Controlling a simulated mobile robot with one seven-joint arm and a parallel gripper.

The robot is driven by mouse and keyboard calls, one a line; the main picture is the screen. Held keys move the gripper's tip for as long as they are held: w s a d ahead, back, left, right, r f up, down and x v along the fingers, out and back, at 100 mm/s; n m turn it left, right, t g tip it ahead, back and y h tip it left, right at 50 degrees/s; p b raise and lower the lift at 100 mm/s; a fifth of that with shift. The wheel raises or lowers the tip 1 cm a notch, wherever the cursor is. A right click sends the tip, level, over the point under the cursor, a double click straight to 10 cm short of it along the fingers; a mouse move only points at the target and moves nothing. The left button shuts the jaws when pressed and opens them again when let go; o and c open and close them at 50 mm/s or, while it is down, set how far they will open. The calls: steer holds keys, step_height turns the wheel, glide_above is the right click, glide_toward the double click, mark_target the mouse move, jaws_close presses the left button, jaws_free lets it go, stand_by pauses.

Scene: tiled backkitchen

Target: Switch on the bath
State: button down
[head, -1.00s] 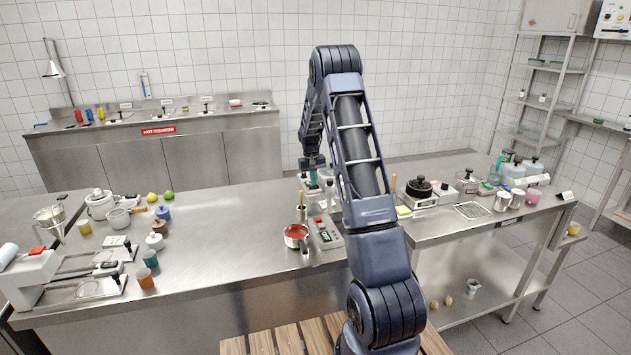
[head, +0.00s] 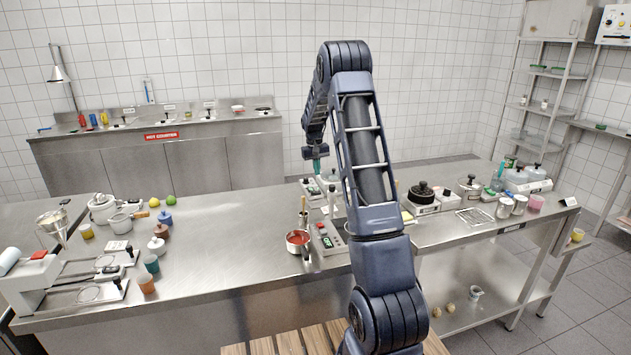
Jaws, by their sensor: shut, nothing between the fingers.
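My gripper (head: 316,165) hangs from my raised arm near the middle of the steel counter (head: 220,235). Its fingers look shut and empty, pointing down above a small appliance (head: 311,188) with coloured controls. A control unit (head: 328,238) with a green display and a red button lies nearer, beside a pan of red contents (head: 298,241). I cannot tell for sure which of these units is the bath. My arm hides part of the counter behind the control unit, and the switch positions are too small to read.
A black-lidded pot (head: 421,193) and several metal pots stand right of my arm. Cups, jars and a white slicer-like machine (head: 28,278) crowd the left. A wooden slatted surface (head: 290,342) lies in front. The counter's left middle is clear.

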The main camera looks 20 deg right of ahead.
step_height(320, 180, up, 6)
steer(key=shift+d+r, duration=0.15)
steer(key=shift+d, duration=0.3)
steer(key=s+a+r+t, duration=0.1)
steer(key=s+a+r, duration=0.1)
steer(key=s+r, duration=0.45)
steer(key=s+a+r, duration=0.1)
steer(key=s+r, duration=0.3)
steer(key=s, duration=0.6)
steer(key=s+a+r+t, duration=0.1)
steer(key=s+a+r, duration=0.1)
steer(key=s+r, duration=0.45)
steer(key=s+a+f+t, duration=0.1)
steer(key=s+a+f, duration=0.1)
steer(key=s, duration=1.2)
steer(key=s+a+f+t+y, duration=0.1)
steer(key=s+f, duration=0.2)
steer(key=s, duration=1.1)
steer(key=shift+s+a+f+t, duration=0.15)
steer(key=shift+a+t, duration=0.15)
steer(key=shift+a, duration=0.1)
